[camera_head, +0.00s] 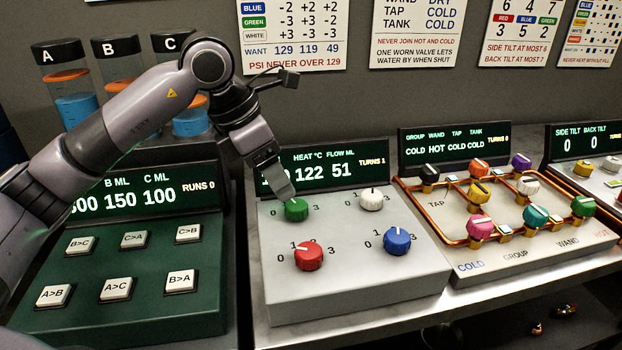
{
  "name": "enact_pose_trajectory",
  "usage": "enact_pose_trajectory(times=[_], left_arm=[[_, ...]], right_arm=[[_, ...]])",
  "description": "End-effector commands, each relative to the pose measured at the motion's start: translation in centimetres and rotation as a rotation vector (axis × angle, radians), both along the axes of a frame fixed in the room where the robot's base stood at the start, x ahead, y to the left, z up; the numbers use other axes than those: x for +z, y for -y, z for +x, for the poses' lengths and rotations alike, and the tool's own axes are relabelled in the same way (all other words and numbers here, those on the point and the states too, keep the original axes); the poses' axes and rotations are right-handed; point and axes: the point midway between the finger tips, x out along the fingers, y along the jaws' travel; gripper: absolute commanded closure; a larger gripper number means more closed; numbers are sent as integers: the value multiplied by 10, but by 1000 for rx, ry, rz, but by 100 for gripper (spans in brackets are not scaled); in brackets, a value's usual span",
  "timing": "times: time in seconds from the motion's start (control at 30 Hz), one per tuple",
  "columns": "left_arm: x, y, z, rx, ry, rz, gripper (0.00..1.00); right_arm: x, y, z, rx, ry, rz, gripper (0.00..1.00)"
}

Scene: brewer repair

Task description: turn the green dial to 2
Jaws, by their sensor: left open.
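The green dial (297,210) is at the back left of the grey dial panel (350,285). A 0 shows left of it and a 3 right of it; its 1 and 2 are hidden behind my gripper. Its white pointer mark is partly covered, so I cannot tell its setting. My left gripper (284,191) reaches down from the upper left, fingertips at the back top edge of the green dial. It is open; I cannot tell whether it touches the dial. The display (333,168) behind reads 122 and 51, with its first number partly covered, and TURNS 1. My right gripper is out of view.
Close to the green dial are a white dial (371,200), a red dial (308,256) and a blue dial (397,241). A green button panel (120,318) stands left, and a copper-piped valve panel (515,250) right. Wall cards hang behind.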

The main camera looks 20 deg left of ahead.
Motion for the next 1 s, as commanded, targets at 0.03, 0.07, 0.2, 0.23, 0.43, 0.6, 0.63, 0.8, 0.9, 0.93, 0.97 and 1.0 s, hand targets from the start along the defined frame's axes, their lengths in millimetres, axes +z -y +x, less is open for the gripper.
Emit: enact_pose_trajectory(times=[0.03,0.07,0.2,0.23,0.43,0.6,0.63,0.8,0.9,0.93,0.97,1.0], left_arm=[[0,0,0,0,0,0,33],[0,0,0,0,0,0,33],[-10,3,2,-1,-4,0,33],[-14,4,3,-1,-5,1,33],[-42,12,12,-2,-5,0,33],[-60,17,18,0,-4,0,33],[-62,17,19,0,-4,0,33],[-66,19,20,0,-1,1,33],[-66,19,20,0,-1,1,33],[-66,19,20,0,-1,1,33],[-66,19,20,0,-1,1,33],[-66,19,20,0,-1,1,46]], right_arm=[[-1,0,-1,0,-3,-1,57],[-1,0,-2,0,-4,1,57],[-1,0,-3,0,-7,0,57],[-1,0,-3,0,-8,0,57],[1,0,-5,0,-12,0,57],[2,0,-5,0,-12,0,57],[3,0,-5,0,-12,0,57],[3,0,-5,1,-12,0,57],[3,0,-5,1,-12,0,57],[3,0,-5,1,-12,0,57],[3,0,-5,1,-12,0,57],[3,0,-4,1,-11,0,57]])
